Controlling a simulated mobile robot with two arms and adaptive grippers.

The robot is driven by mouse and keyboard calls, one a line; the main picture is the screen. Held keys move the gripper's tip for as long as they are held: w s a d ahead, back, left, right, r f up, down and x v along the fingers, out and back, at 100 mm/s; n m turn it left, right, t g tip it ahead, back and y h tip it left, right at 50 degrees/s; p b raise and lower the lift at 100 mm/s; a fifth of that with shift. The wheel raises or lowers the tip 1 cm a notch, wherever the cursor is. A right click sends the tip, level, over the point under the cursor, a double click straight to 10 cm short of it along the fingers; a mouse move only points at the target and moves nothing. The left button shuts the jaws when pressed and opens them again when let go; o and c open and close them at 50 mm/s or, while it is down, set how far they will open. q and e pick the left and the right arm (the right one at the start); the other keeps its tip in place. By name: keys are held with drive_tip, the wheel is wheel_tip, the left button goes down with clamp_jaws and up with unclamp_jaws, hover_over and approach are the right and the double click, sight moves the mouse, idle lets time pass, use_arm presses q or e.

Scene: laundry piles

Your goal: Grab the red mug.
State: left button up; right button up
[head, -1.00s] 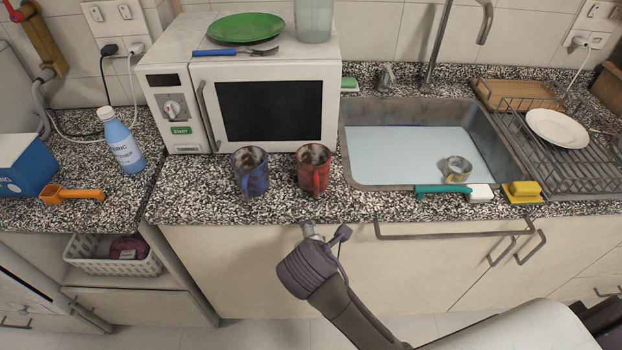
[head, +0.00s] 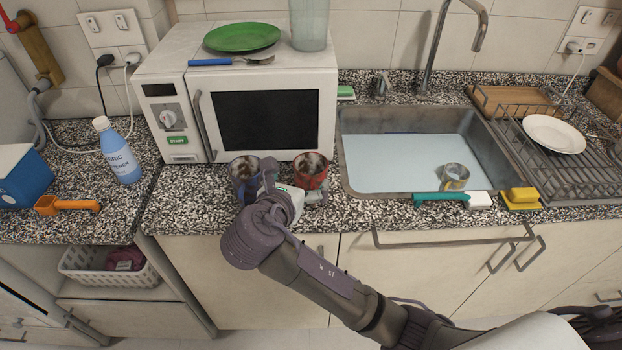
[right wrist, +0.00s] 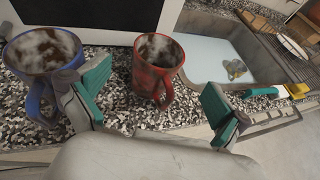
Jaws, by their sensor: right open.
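The red mug (head: 312,169) stands upright on the speckled counter in front of the microwave. It also shows in the right wrist view (right wrist: 154,72), with its handle facing the gripper and a mottled whitish and brown inside. My right gripper (head: 296,190) is at the counter's front edge before the mugs and hides the lower part of the red mug. In the right wrist view my right gripper (right wrist: 152,100) is open, its green-padded fingers on either side of the red mug, with nothing gripped. My left gripper is not in view.
A blue mug (head: 243,176) stands just left of the red mug, close to my left-hand finger (right wrist: 82,95). The microwave (head: 318,78) is close behind. The sink (head: 350,178) lies to the right, with a teal-handled brush (head: 440,196) and yellow sponge (head: 521,196) along its front.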

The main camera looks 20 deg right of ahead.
sight(315, 160)
drive_tip(key=x, duration=0.9)
drive_tip(key=shift+s+p, duration=0.1)
drive_tip(key=shift+p, duration=0.3)
drive_tip(key=shift+a, duration=0.1)
drive_tip(key=c, duration=1.2)
drive_tip(key=shift+c, duration=0.3)
drive_tip(key=shift+r, duration=0.2)
